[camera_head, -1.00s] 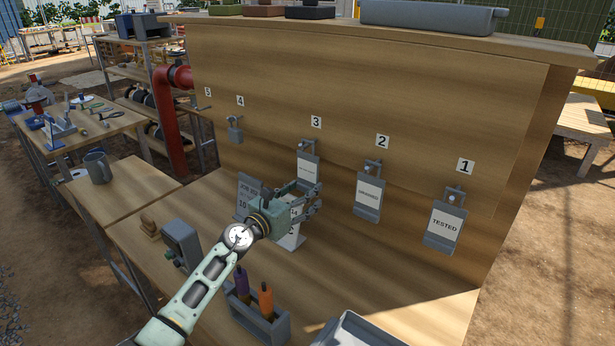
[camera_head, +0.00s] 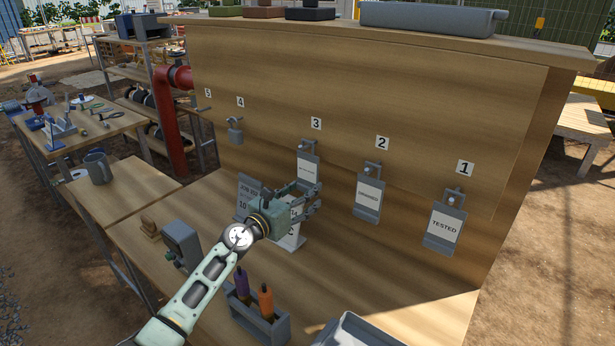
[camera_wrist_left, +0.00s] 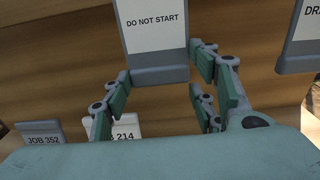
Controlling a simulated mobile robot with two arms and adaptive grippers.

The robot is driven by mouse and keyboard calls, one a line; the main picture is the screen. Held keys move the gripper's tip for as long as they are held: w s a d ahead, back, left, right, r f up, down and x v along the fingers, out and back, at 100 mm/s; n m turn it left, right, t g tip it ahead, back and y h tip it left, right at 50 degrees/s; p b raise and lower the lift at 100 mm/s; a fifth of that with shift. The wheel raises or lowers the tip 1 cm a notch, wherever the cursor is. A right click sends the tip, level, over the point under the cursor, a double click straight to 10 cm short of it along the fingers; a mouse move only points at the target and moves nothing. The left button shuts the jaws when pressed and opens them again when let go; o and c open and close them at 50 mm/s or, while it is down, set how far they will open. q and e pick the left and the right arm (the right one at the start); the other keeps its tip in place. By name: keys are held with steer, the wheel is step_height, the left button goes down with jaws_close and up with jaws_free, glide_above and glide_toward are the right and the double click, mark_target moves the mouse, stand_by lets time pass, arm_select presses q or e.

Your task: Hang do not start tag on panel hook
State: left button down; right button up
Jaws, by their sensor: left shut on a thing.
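The grey do not start tag (camera_head: 307,168) with a white label is upright at the panel hook (camera_head: 304,146) under number 3. Its label reads DO NOT START in the left wrist view (camera_wrist_left: 155,28). My left gripper (camera_head: 317,196) is at the tag's lower end, its fingers on either side of the bottom edge, shut on it. The fingers also show in the left wrist view (camera_wrist_left: 160,76). The tag's top is out of the wrist view, and I cannot tell whether its hole is over the hook. My right gripper is not in view.
Tags hang at hook 2 (camera_head: 368,198) and hook 1 (camera_head: 445,225); a padlock (camera_head: 235,132) hangs at hook 4. Job cards (camera_wrist_left: 43,133) stand on the bench below my gripper. A holder (camera_head: 268,325) with orange and purple handles and a grey box (camera_head: 182,243) are nearer.

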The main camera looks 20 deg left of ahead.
arm_select(q)
steer(key=shift+r+p, duration=0.5)
steer(key=shift+r, duration=0.2)
steer(key=shift+p+v, duration=0.45)
steer(key=shift+v, duration=0.65)
steer(key=p+v, duration=0.1)
steer(key=v, duration=0.3)
steer(key=shift+f, duration=0.1)
steer(key=c, duration=1.3)
jaws_free()
steer(key=shift+w, duration=0.1)
jaws_close()
steer(key=shift+f, duration=0.1)
